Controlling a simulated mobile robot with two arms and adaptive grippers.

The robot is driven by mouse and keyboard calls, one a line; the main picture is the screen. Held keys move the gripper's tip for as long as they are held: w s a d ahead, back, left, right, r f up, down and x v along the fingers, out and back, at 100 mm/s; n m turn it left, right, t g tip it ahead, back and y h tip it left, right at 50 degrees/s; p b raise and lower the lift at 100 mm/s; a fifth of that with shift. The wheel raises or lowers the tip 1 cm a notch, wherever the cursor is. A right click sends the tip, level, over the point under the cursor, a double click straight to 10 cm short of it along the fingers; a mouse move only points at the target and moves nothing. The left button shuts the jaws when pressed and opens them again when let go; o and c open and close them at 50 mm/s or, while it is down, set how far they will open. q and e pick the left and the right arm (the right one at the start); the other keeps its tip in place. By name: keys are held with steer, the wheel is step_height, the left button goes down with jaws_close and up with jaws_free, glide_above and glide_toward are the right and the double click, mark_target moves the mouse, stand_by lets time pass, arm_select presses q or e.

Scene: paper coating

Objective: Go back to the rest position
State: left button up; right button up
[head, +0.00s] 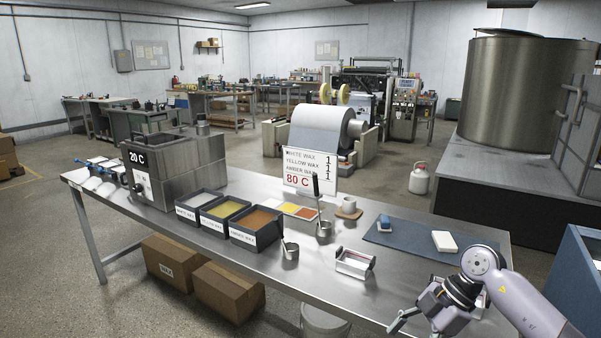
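My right gripper (416,326) is at the lower right, in front of the table's near edge, its arm coming in from the right. Its fingers are spread and nothing shows between them; the lower part is close to the picture's bottom edge. My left gripper is not in view.
A heated box (180,170) reading 20 C stands at the left. Small metal cups (290,251), a metal holder (353,263) and a blue mat (405,238) with a white block (444,241) lie nearer the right arm. Cardboard boxes (228,290) sit under the table.

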steer(key=w+a+f+m+t+y, duration=0.35)
steer(key=a+f+t+y, duration=0.25)
steer(key=a+f+y, duration=0.35)
steer(key=s+d+f+m+t+h, duration=0.2)
steer(key=d+f+m+h, duration=0.15)
steer(key=f, duration=0.55)
steer(key=s+d+f+m+t+h, duration=0.2)
steer(key=s+d+f+m+h, duration=0.15)
steer(key=f, duration=0.65)
steer(key=s+d+f+m+t+h, duration=0.2)
steer(key=d+f+m+h, duration=0.15)
steer(key=f, duration=0.55)
steer(key=s+d+f+m+g+h, duration=0.1)
steer(key=s+d+f+g+h, duration=0.1)
steer(key=s+f, duration=0.65)
steer(key=s+d+f+m+g+h, duration=0.1)
steer(key=s+f+m+g+h, duration=0.15)
steer(key=s+f, duration=0.6)
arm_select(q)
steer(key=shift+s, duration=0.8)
arm_select(e)
steer(key=s+f+g, duration=0.1)
steer(key=s+g, duration=0.1)
steer(key=s, duration=1)
steer(key=s+a+f+g+h, duration=0.1)
steer(key=s+f+g, duration=0.1)
steer(key=s, duration=1)
steer(key=shift+s+a+g, duration=0.25)
steer(key=shift+g, duration=0.6)
